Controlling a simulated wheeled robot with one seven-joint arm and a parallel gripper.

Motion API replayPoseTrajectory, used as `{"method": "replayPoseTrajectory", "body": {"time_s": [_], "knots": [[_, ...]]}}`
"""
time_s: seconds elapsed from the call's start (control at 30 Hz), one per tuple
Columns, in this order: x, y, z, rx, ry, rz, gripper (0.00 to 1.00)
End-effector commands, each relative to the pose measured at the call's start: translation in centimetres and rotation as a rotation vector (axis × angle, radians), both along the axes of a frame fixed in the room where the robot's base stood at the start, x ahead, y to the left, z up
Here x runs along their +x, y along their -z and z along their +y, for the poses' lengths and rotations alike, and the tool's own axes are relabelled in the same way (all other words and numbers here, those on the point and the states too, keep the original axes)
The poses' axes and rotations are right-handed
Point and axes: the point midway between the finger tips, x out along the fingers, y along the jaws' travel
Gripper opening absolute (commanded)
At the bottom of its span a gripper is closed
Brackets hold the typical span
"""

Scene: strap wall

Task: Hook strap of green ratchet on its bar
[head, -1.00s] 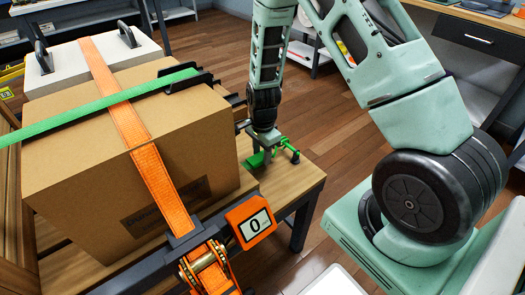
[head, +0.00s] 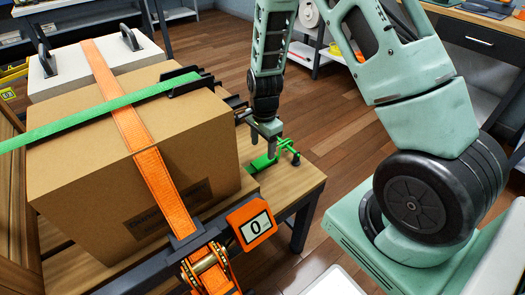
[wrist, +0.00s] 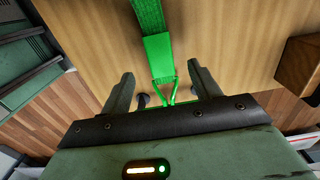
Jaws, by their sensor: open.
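A green strap (head: 100,112) runs across the top of the cardboard box and over a black corner guard (head: 187,82). A loose green strap end (head: 262,163) lies at the wooden table's right side, with a green wire hook (head: 289,150) beyond it. My gripper (head: 263,152) is open just above this strap end. In the wrist view the green strap (wrist: 158,55) and its forked wire hook (wrist: 169,93) lie between my two open fingers (wrist: 162,85), not clamped. I cannot make out the green ratchet or its bar.
An orange strap (head: 130,120) crosses the cardboard box (head: 190,125), with an orange ratchet (head: 208,265) at the front. An orange tag marked 0 (head: 251,225) stands beside it. A white case (head: 95,50) is behind the box. The box's right side is close to my gripper.

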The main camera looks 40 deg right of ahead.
Motion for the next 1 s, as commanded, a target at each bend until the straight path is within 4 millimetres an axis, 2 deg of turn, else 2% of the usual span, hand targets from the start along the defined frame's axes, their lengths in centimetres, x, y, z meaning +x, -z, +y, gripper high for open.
{"method": "replayPoseTrajectory", "body": {"time_s": [0.03, 0.2, 0.4, 0.5, 0.7, 1.0], "knots": [[0.1, -1.7, 0.0, -0.001, -0.002, -0.006, 0.62], [0.1, -5.7, -0.1, 0.0, -0.002, -0.005, 0.62], [0.1, -10.0, -0.2, 0.0, -0.001, -0.004, 0.62], [0.1, -11.5, -0.2, 0.0, -0.001, -0.003, 0.62], [0.0, -13.0, -0.3, 0.0, 0.001, -0.001, 0.62], [0.0, -13.1, -0.3, 0.0, 0.0, 0.0, 0.62]]}}
